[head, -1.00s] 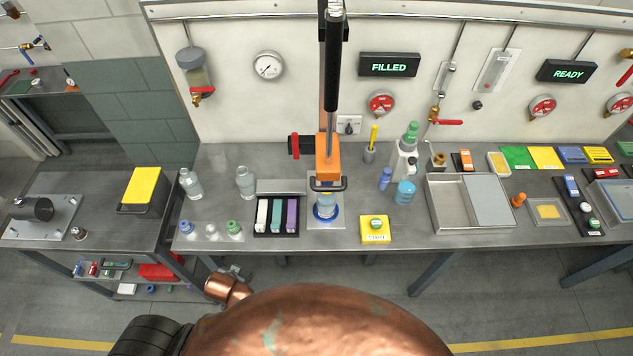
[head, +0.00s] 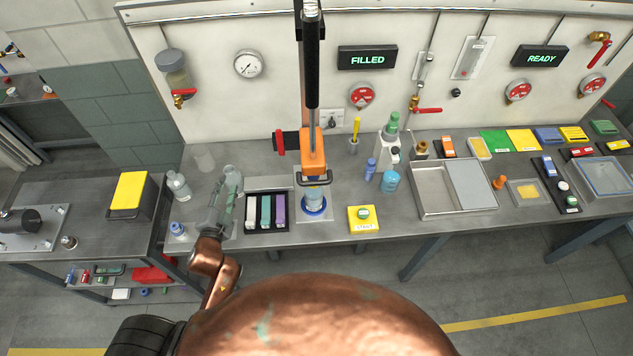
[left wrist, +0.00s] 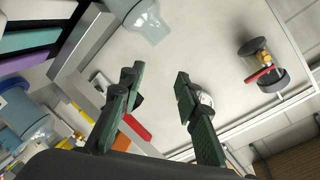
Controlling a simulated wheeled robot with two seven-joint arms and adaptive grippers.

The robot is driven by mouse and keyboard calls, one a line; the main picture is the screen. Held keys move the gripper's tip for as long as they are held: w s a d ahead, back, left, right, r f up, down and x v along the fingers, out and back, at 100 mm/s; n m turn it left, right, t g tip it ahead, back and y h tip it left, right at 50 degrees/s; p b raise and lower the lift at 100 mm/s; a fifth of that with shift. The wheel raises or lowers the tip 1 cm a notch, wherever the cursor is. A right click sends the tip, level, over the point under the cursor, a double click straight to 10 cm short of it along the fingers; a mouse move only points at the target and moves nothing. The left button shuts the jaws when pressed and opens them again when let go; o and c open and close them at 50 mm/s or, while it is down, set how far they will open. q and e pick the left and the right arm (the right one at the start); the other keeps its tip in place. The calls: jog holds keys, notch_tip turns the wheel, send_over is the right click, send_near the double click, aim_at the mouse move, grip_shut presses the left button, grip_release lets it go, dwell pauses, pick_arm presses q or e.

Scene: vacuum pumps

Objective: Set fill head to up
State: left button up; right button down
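The fill head (head: 314,160) is an orange block with a dark handle bar on a vertical column in the head view. It sits low, right above a clear bottle (head: 313,196) with blue at its base. My left gripper (head: 233,178) is raised over the left part of the bench, left of the fill head and apart from it. In the left wrist view its two dark green fingers (left wrist: 157,80) are spread with nothing between them. A clear bottle shows above the fingers in that view (left wrist: 147,20). My right gripper is not in view.
A rack of coloured blocks (head: 266,212) stands between my left gripper and the fill head. A lit sign reads FILLED (head: 367,57). A clear bottle (head: 179,186) stands left of my gripper.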

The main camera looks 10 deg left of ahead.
pick_arm(q)
jog(key=w+d+r+m+t+h, duration=0.3)
jog(key=d+r+m+h, duration=0.1)
jog(key=d+r+m, duration=0.25)
jog(key=m+g+h, duration=0.7)
jog(key=m+h, duration=0.8)
jog(key=m, duration=0.4)
send_near(317, 181)
jog(key=f+x, duration=0.1)
jog(key=x, duration=0.2)
jog(key=p+x, duration=0.2)
jog(key=x, duration=0.3)
jog(key=shift+w+d+r+p, duration=0.2)
jog(key=shift+d+r+p, duration=0.1)
jog(key=shift+p, duration=0.1)
jog(key=shift+w+d, duration=0.35)
jog(key=shift+d, duration=0.1)
jog(key=shift+c, duration=0.5)
grip_shut()
